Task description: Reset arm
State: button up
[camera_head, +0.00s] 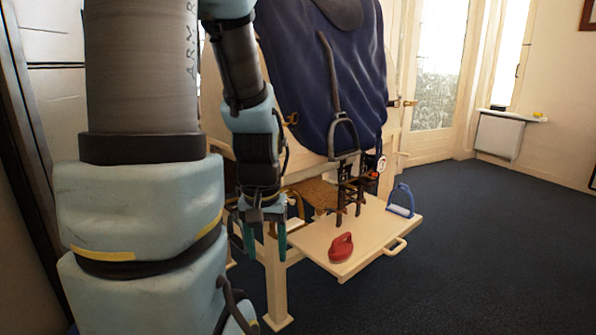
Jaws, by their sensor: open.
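My arm fills the left of the head view and hangs down in front of a wooden stand. My gripper (263,236) points downward with its two green-tipped fingers apart and nothing visible between them. It is left of the pull-out wooden tray (372,250). I cannot tell its exact distance from the tray.
A dark blue saddle pad (300,75) and a hanging stirrup (343,135) are on the stand. Open carpet (490,240) lies at the right.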

notch_tip(320, 180, up, 34)
jog(key=p, duration=3.3)
jog(key=shift+a, duration=0.25)
